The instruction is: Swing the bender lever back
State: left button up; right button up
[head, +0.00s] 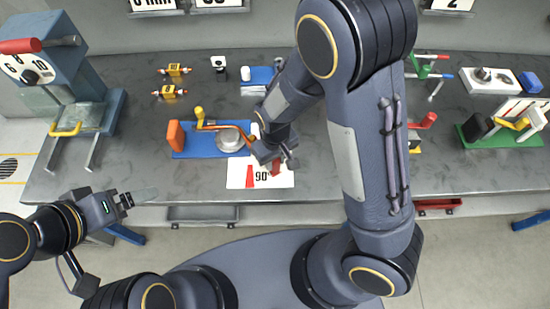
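The bender is a blue base plate (190,142) on the grey bench, with an orange block (175,135) at its left end and a round silver disc (230,139) near its middle. A yellow-orange lever (210,126) runs along the back of the disc towards the right. Its right end passes close to my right gripper (283,160), which hangs low over the bender's right end. My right forearm and gripper hide that part, so contact and finger gap are unclear. My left gripper (128,200) is away at the lower left, off the bench's front edge, with its finger gap unclear.
A white card marked 90 (262,183) lies in front of the bender. A blue machine with a dial (40,68) stands at the left. Small yellow parts (170,91) lie behind. A green-based fixture (480,137) is at the right. Bare bench lies left of the bender.

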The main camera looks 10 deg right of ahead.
grip_shut()
jog(key=shift+w+d, duration=0.1)
jog(key=shift+w+d+n, duration=0.35)
jog(key=shift+n, duration=0.05)
jog(key=w+d+n+b, duration=0.1)
jog(key=w+d+n, duration=0.1)
jog(key=w, duration=0.1)
jog(key=w+d+n+b, duration=0.1)
jog(key=w+d+n, duration=0.1)
jog(key=shift+w+d+f+n, duration=0.1)
jog(key=shift+w+d+n, duration=0.1)
jog(key=shift+w+n, duration=0.2)
jog(key=w+n, duration=0.2)
jog(key=w, duration=0.1)
jog(key=w+d+n+b, duration=0.1)
jog(key=w+n, duration=0.1)
jog(key=w, duration=0.2)
jog(key=shift+d+n, duration=0.2)
jog(key=shift+n, duration=0.2)
jog(key=shift+w+a+n, duration=0.15)
jog(key=shift+w+n, duration=0.75)
jog(key=shift+w, duration=0.35)
